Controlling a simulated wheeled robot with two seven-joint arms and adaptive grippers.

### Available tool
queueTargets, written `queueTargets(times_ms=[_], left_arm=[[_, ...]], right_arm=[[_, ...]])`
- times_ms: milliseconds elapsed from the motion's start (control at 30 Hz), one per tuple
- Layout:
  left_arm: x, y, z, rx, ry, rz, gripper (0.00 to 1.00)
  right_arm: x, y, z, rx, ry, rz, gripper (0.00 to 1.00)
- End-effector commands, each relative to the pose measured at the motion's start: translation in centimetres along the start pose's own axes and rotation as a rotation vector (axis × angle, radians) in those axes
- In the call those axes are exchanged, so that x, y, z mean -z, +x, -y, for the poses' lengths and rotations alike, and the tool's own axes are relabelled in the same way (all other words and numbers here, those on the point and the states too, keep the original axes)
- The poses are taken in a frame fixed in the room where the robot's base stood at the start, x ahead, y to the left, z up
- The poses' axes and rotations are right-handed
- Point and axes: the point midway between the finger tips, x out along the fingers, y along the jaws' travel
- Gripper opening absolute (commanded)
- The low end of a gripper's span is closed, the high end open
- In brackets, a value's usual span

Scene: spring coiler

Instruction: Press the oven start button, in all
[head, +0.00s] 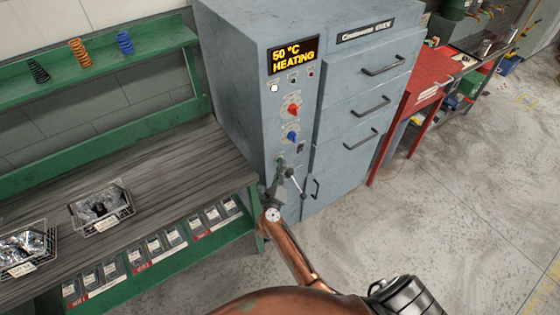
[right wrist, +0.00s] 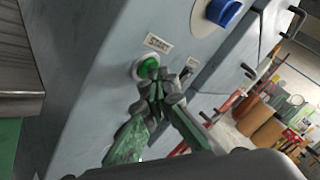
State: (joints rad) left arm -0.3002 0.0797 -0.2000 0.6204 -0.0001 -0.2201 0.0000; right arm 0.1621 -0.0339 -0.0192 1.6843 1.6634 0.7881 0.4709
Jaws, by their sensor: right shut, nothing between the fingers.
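The grey oven (head: 237,85) stands at the back centre. Its display (head: 293,55) reads "50 °C HEATING". The green start button (right wrist: 148,68) sits under a "START" label (right wrist: 158,43) in the right wrist view. My right gripper (right wrist: 156,90) is shut and empty, with its fingertips at the lower right edge of the button and covering a little of it. I cannot tell whether they touch it. In the head view my right gripper (head: 283,174) is at the lower part of the oven's control panel and partly hides the button area. My left gripper is not in view.
A red knob (head: 293,110) and a blue knob (head: 292,136) are above the button. Oven drawers (head: 360,90) with handles are to the right. A green workbench (head: 200,150) with wire baskets (head: 100,207) stands left. Open floor (head: 440,220) lies right.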

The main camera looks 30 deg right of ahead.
Motion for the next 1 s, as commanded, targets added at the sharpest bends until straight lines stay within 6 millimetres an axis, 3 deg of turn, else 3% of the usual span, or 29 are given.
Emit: queueTargets(times_ms=[633, 1000], left_arm=[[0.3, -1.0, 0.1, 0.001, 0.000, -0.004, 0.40], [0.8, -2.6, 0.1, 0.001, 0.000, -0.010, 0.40]], right_arm=[[0.8, -1.2, 0.8, -0.001, -0.001, -0.001, 0.00], [2.5, -3.5, 2.7, -0.001, 0.000, -0.001, 0.00]])
